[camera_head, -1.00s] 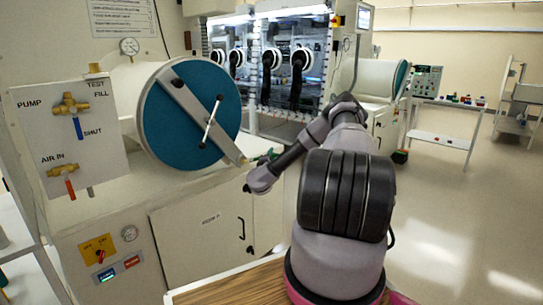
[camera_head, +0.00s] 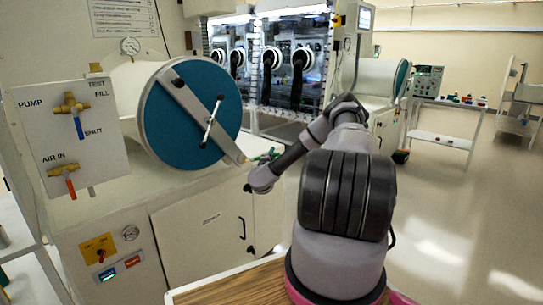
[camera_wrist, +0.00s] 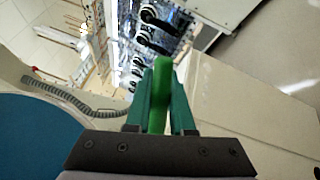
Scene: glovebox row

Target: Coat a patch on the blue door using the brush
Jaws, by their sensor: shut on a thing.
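The blue door (camera_head: 190,113) is a round teal disc on the white chamber, with a grey bar and a handle across its face. Its edge fills the lower left of the wrist view (camera_wrist: 35,140). My gripper (camera_head: 266,157) is small in the head view, just right of the bar's lower end and apart from the door's face. In the wrist view its dark green fingers are shut on a brighter green handle, the brush (camera_wrist: 161,92). The brush's bristles cannot be made out. No coated patch can be made out on the door.
A valve panel (camera_head: 68,137) with brass taps stands left of the door. The grey bar (camera_head: 197,112) and its lever stick out from the door. Glovebox windows (camera_head: 290,70) are behind. A trolley (camera_head: 440,138) stands at the right, with open floor before it.

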